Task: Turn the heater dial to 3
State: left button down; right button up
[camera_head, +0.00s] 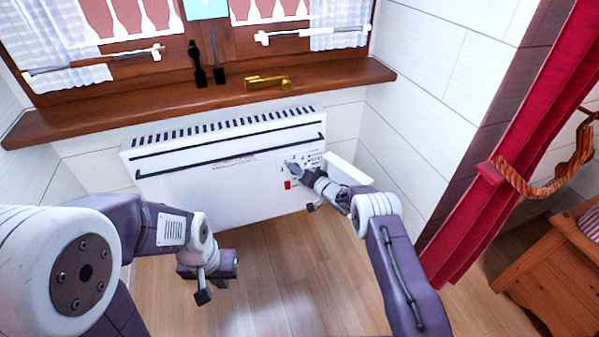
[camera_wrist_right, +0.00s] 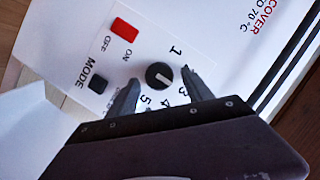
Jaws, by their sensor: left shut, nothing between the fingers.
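The white heater (camera_head: 215,185) stands below the window, with its control panel at its right end. In the right wrist view the dial (camera_wrist_right: 158,75) is a round black knob with a short white mark; its exact setting is hard to read. Printed numbers 1, 3, 4 and 5 show around it, and a finger may hide 2. My right gripper (camera_wrist_right: 157,92) is open, its two dark fingers on either side of the dial; contact cannot be told. In the head view it is at the panel. My left gripper (camera_head: 205,290) is shut and empty, low in front of the heater.
A red ON/OFF switch (camera_wrist_right: 124,30) and a black MODE button (camera_wrist_right: 97,84) sit near the dial. A red curtain (camera_head: 490,160) and wooden furniture (camera_head: 550,270) stand at the right.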

jog(key=b+v, duration=0.6)
jog(key=v, duration=0.3)
jog(key=shift+b, duration=0.3)
dwell(0.5)
